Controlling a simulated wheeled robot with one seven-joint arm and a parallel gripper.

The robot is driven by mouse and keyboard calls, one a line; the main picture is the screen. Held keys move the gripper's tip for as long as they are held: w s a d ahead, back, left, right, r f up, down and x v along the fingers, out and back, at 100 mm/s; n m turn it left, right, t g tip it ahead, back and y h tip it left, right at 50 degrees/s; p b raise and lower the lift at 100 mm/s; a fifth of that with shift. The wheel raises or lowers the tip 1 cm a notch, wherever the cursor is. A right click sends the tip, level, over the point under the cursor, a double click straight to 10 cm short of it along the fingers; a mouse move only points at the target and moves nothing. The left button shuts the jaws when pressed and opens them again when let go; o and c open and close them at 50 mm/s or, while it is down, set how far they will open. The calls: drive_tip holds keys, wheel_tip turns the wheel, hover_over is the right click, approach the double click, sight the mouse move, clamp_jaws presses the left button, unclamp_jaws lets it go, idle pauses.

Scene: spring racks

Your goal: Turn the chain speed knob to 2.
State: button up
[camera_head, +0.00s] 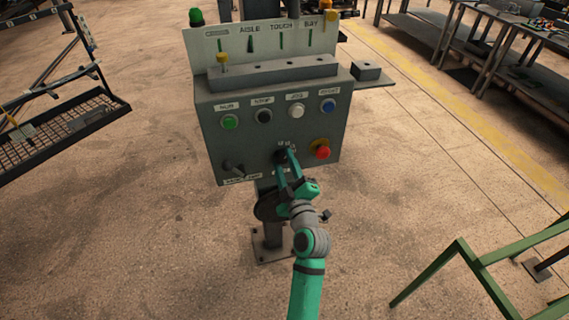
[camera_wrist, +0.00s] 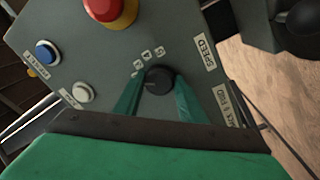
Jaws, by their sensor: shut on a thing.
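The chain speed knob (camera_wrist: 159,80) is a round black knob on the grey control box (camera_head: 210,160), with a small arc of markings beside it and a "SPEED" label (camera_wrist: 205,53). I cannot read its setting surely. My gripper (camera_wrist: 158,92) has its two green fingers on either side of the knob and is shut on it. In the head view my gripper (camera_head: 287,158) reaches the lower middle of the box front, and the fingers partly cover the knob (camera_head: 280,156).
A red emergency button (camera_head: 322,152) sits just right of the knob. A black lever (camera_head: 233,168) is at lower left. Green (camera_head: 229,122), black (camera_head: 264,116), white (camera_head: 297,111) and blue (camera_head: 328,106) buttons line the row above. A green frame (camera_head: 460,258) stands at right.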

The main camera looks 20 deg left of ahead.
drive_tip(key=o, duration=1.1)
drive_tip(key=v, duration=1.1)
drive_tip(key=s+d+f+m+h, duration=0.45)
drive_tip(key=s+f+m, duration=0.2)
drive_tip(key=s, duration=0.25)
drive_tip(key=s+d+f+m+h, duration=0.4)
drive_tip(key=s+d+f+m, duration=0.15)
drive_tip(key=s+f, duration=0.25)
drive_tip(key=s+d+r+m, duration=0.1)
drive_tip(key=s, duration=0.5)
drive_tip(key=s+d+r+m+h, duration=0.1)
drive_tip(key=s+m, duration=0.1)
drive_tip(key=s, duration=0.5)
drive_tip(key=s+d+m+h, duration=0.1)
drive_tip(key=s+m, duration=0.1)
drive_tip(key=s, duration=0.4)
drive_tip(key=shift+s+d+r, duration=0.15)
drive_tip(key=shift+d+r, duration=0.1)
drive_tip(key=shift+r, duration=0.15)
